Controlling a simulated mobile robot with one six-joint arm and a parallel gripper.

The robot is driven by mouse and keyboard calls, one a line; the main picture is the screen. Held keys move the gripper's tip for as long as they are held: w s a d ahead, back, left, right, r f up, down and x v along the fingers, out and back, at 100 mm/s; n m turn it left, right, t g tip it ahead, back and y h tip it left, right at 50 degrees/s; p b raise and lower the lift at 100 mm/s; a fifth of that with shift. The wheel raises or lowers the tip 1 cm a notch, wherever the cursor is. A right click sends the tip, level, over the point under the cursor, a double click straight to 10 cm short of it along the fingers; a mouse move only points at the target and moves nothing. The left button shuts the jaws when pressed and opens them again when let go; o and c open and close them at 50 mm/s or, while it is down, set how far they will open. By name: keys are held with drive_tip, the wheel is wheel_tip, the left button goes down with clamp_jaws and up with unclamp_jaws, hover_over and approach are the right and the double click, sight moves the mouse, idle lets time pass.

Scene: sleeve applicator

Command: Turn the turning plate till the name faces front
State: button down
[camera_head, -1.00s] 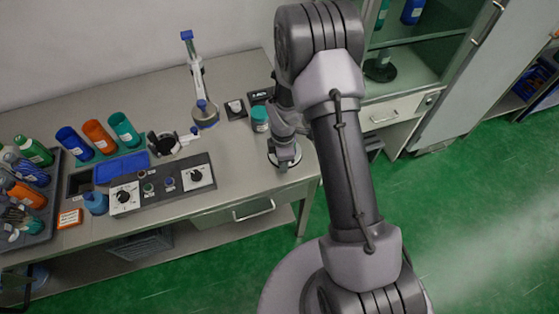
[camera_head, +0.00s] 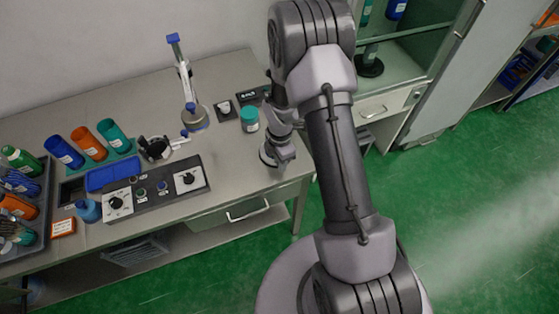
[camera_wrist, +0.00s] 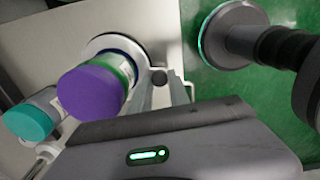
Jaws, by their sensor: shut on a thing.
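In the wrist view, a bottle with a purple cap (camera_wrist: 92,92) and a green band stands on the pale round turning plate (camera_wrist: 97,44). No name can be read on it. My gripper (camera_wrist: 160,84) is beside the bottle. Its fingers are shut around a small dark knob (camera_wrist: 159,75) by the plate's edge. In the head view, part of the plate (camera_head: 267,154) shows at the table's right end, next to my gripper (camera_head: 279,153). The bottle on it is hidden there behind my arm.
A jar with a teal lid (camera_head: 249,118) stands close behind the plate. A control panel (camera_head: 152,191) with knobs, a stand with a blue top (camera_head: 182,70) and several bottles are farther left. The table's right edge is close, with green floor (camera_head: 420,220) beyond it.

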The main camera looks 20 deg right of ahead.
drive_tip(key=c, duration=1.5)
unclamp_jaws()
wheel_tip(320, 180, up, 18)
drive_tip(key=p, duration=0.4)
drive_tip(key=shift+f, duration=0.25)
